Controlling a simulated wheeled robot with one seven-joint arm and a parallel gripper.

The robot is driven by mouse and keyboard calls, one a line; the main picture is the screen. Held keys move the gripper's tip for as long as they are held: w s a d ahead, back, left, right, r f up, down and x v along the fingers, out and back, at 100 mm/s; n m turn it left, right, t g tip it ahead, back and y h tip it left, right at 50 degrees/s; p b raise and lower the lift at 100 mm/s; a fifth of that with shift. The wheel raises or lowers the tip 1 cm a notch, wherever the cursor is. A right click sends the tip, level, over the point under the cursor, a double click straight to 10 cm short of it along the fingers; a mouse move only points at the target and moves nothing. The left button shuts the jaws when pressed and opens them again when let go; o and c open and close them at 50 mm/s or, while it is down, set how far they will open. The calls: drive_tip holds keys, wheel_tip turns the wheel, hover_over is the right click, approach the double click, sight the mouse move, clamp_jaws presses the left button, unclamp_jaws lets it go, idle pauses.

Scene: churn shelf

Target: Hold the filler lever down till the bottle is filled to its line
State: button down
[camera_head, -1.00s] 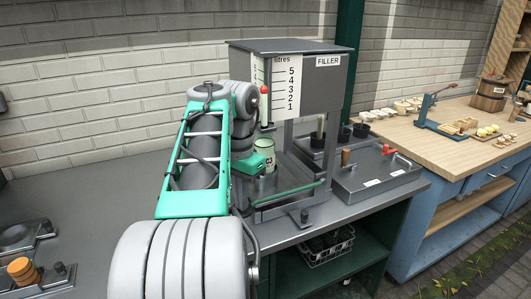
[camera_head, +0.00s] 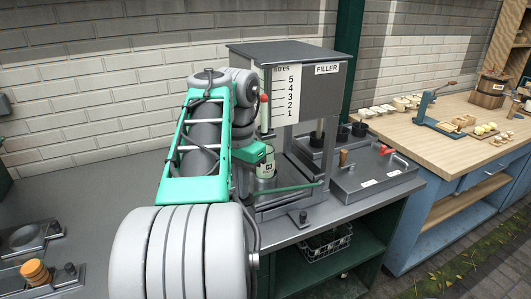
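The filler (camera_head: 327,90) is a dark box on legs, with a white litre scale (camera_head: 286,93) on its front. A red knob (camera_head: 264,98), seemingly on the filler lever, stands beside the scale. A pale bottle with a dark mark (camera_head: 267,169) stands or hangs below the box. My gripper (camera_head: 259,157) is beside the bottle's upper part, well below the red knob. Its fingers are mostly hidden behind its green housing, so I cannot tell whether it touches the bottle. The fill line and level are too small to make out.
A tray with a red-handled lever (camera_head: 385,150) lies right of the filler. A wire basket (camera_head: 327,243) sits on the shelf below. A wooden table (camera_head: 455,135) with small items stands at right. The grey bench (camera_head: 110,190) is bare behind my arm.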

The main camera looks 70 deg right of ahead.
wheel_tip(320, 180, up, 6)
drive_tip(key=p, duration=0.6)
drive_tip(key=shift+f, duration=0.1)
